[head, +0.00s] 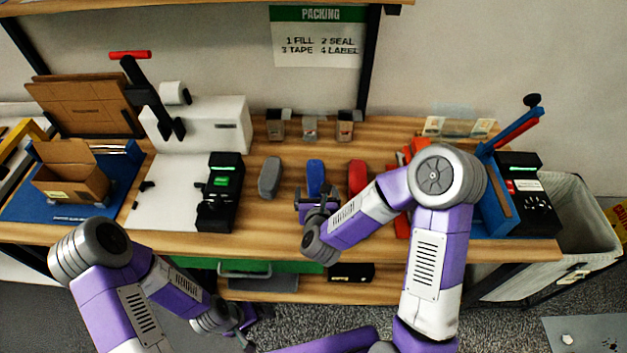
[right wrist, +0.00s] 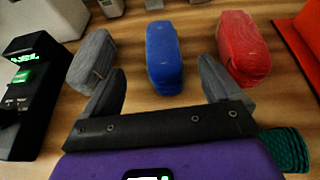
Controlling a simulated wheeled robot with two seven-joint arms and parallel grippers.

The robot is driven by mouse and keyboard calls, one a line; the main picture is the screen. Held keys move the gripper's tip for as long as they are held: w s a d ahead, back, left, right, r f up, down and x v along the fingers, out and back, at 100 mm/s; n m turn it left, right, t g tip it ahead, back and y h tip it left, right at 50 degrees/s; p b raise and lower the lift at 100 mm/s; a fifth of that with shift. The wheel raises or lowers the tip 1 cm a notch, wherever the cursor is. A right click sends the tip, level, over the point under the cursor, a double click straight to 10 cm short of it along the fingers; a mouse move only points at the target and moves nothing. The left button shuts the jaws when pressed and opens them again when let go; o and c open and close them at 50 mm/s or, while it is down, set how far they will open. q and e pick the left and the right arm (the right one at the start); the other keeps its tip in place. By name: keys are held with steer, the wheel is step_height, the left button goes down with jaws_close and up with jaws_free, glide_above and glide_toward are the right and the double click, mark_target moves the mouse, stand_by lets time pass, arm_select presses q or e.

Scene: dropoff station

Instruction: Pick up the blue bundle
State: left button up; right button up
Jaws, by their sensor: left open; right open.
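The blue bundle (head: 316,175) lies on the wooden bench between a grey bundle (head: 270,177) and a red bundle (head: 358,176). My right gripper (head: 318,198) is at the near end of the blue bundle in the head view. In the right wrist view the blue bundle (right wrist: 165,58) lies ahead of the open fingers (right wrist: 162,90), roughly centred between them, with nothing held. The grey bundle (right wrist: 92,62) and red bundle (right wrist: 242,48) are on either side. My left gripper (head: 246,325) hangs low in front of the bench, away from the bundles, and is open.
A black device with a green screen (head: 220,190) stands left of the grey bundle. Small dispensers (head: 310,127) stand behind the bundles. A cardboard box (head: 72,178) sits at far left, and a blue holder (head: 492,205) and a bin (head: 582,225) are at right.

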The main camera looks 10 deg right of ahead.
mark_target(316, 182)
steer(key=shift+w+f+b, duration=0.25)
steer(key=shift+f+b, duration=0.15)
steer(key=shift+f, duration=0.25)
steer(key=shift+w+f+b, duration=0.2)
steer(key=shift+f+b, duration=0.15)
steer(key=shift+f, duration=0.25)
steer(key=x, duration=0.7)
steer(key=shift+w+d, duration=0.2)
steer(key=shift+d, duration=0.05)
arm_select(q)
steer(key=shift+w+f, duration=0.2)
steer(key=shift+f, duration=0.4)
steer(key=shift+w+f, duration=0.2)
steer(key=shift+f, duration=0.4)
arm_select(e)
steer(key=shift+c, duration=0.4)
steer(key=shift+r, duration=0.1)
steer(key=c, duration=1.1)
